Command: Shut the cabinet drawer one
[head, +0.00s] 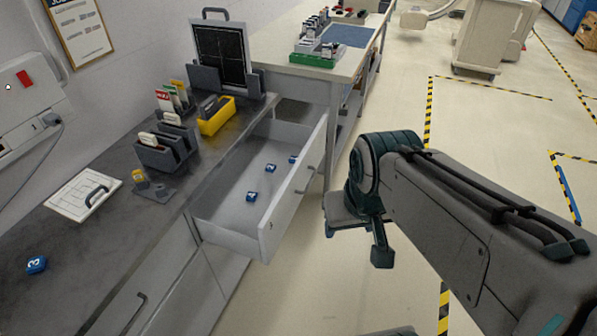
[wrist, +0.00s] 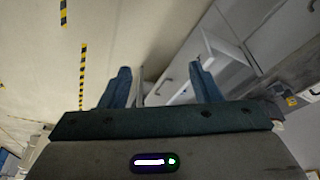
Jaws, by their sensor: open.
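The open cabinet drawer (head: 228,215) sticks out from the grey cabinet under the dark counter in the head view. Its front panel has a bar handle (head: 306,182) and a small mark that I cannot read. Blue cubes (head: 251,196) lie inside it. My gripper (head: 358,243) is to the right of the drawer front, apart from it, pointing down. In the wrist view my gripper (wrist: 165,80) is open with nothing between its two fingers. The drawer (wrist: 222,50) shows beyond the right finger there.
A closed cabinet front with a handle (head: 142,300) is at the lower left. The dark counter (head: 95,250) holds a blue cube (head: 37,264), a white panel (head: 84,196), grey racks (head: 165,152) and a yellow bin (head: 216,116). A workbench (head: 285,56) stands behind.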

